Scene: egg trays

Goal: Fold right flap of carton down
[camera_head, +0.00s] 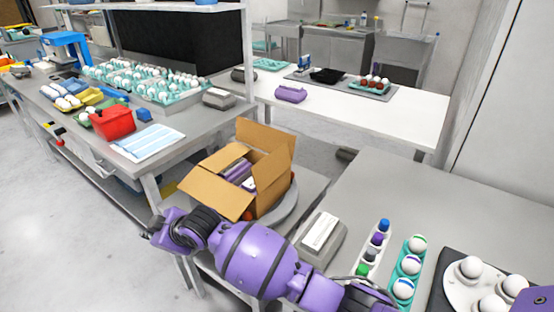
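An open brown cardboard carton (271,175) stands on a low round grey surface in the middle of the view. A tall flap (266,136) stands up at its back right. Another flap (223,157) angles out at the left, and a wide flap (213,197) slopes out and down at the front. Purple and white packs (240,175) show inside. A purple arm of mine crosses the lower middle, in front of the carton, its far end left of the front flap. I cannot make out gripper fingers on it. Another purple part of mine shows at the lower right edge.
A grey table with egg trays (150,82) and a red bin (113,122) is at the left. A white table (410,105) is behind. A grey scale (322,240), bottles and an egg strip (413,267) stand on the right table, whose middle is clear.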

